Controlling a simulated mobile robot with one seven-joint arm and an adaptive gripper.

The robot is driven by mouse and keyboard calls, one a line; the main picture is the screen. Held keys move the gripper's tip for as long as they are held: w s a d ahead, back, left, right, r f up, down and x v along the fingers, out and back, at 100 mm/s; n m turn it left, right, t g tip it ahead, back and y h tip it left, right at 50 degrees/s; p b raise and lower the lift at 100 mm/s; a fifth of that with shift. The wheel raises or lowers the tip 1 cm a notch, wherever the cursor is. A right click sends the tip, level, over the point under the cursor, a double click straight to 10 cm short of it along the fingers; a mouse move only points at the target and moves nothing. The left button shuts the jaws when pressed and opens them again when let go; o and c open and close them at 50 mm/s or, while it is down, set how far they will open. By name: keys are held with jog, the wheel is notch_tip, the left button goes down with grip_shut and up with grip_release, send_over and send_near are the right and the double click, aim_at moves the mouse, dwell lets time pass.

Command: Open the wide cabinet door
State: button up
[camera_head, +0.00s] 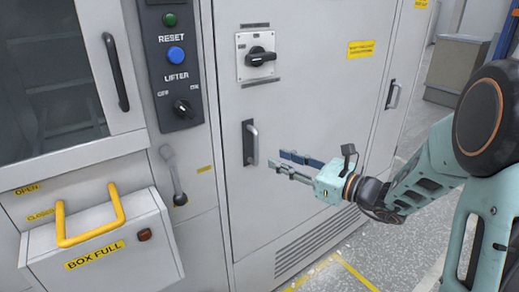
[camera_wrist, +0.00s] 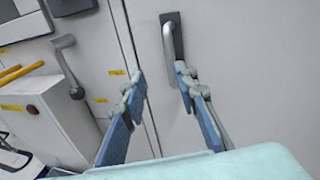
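The wide cabinet door (camera_head: 305,120) is a light grey panel that looks shut, with its left edge flush against the frame. Its bar handle (camera_head: 252,142) is a grey upright bar on a dark plate near that left edge; it also shows at the top of the wrist view (camera_wrist: 170,42). My gripper (camera_head: 278,160) is open and empty, just right of and slightly below the handle in the head view. In the wrist view the handle lies beyond the spread fingertips (camera_wrist: 158,84), closer in line with the right finger. No contact with the handle shows.
A rotary switch (camera_head: 257,57) sits on the door above the handle. Left are a control panel (camera_head: 176,70), a lever (camera_head: 175,180) and a projecting box (camera_head: 100,245) with a yellow handle. A narrower door with its own handle (camera_head: 392,94) is at right. Floor (camera_head: 395,245) shows below.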

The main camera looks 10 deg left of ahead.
aim_at(256, 160)
jog(key=shift+m+t, duration=0.4)
jog(key=shift+m, duration=0.5)
jog(key=x, duration=0.7)
jog(key=w+x, duration=0.1)
jog(key=x, duration=0.3)
jog(key=shift+w+d+f, duration=0.1)
jog(key=shift+d+f, duration=0.1)
jog(key=shift+d, duration=0.1)
grip_shut()
